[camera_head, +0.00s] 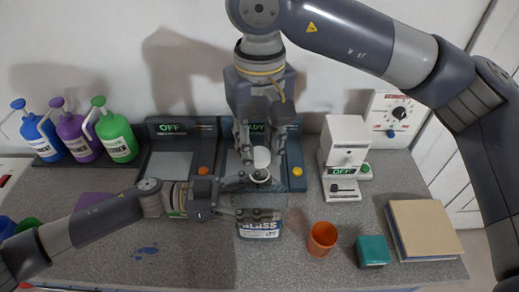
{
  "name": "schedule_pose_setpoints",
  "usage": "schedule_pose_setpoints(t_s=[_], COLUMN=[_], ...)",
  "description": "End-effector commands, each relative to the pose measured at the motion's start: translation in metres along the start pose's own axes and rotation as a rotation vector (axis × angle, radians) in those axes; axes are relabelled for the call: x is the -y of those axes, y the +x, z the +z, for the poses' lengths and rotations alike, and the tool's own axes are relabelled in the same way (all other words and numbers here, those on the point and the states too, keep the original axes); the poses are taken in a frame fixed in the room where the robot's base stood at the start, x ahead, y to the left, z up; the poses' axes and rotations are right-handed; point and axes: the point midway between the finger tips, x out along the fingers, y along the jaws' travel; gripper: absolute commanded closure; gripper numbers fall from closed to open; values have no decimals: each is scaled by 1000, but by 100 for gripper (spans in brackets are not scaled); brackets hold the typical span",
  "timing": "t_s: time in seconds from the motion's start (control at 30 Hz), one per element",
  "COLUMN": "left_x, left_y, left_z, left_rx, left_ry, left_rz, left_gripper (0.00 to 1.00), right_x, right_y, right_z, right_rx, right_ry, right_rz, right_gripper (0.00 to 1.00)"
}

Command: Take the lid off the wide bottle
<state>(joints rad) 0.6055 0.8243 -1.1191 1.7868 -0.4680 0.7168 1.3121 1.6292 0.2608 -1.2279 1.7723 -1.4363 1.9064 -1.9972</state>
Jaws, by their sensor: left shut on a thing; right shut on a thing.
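A wide bottle (260,229) with a dark, white-lettered label stands on the grey counter at the middle. My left gripper (262,196) comes in from the left and is shut on the bottle, one finger in front and one behind. My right gripper (262,152) points down from above, behind the left one. It is shut on a round white thing (262,159), which looks like the lid. The fingers hide much of the bottle's top, and I cannot tell whether the white thing touches the bottle.
Blue, purple and green pump bottles (117,138) stand at the back left. A device (170,160) reading OFF is behind my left arm. A white machine (345,152), an orange cup (322,238), a teal box (373,251) and a book (423,229) are right.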

Motion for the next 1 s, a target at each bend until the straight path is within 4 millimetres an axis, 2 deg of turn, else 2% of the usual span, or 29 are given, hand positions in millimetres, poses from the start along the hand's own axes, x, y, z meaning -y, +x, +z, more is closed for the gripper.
schedule_pose_setpoints(t_s=[0.2, 0.43, 0.47, 0.53, 0.87, 1.0], left_x=[0, 0, 0, 0, 0, 0], left_y=[0, 0, 0, 0, 0, -7], left_z=[0, 0, 0, 0, 0, 1], left_rx=[0, 0, 0, 0, 0, 1], left_ry=[-1, -1, -1, 0, 0, -1], left_rz=[0, 0, 0, 0, 0, -2], left_gripper=[100, 100, 38, 22, 21, 21], right_x=[0, 0, 0, 0, 0, 0], right_y=[-28, -30, -30, -30, -30, -30], right_z=[0, 0, 0, 0, 0, 0], right_rx=[-2, 0, 0, 0, 0, 0], right_ry=[0, 0, 0, 0, 0, 0], right_rz=[0, 0, 0, 0, 0, 0], right_gripper=[100, 100, 100, 100, 100, 100])
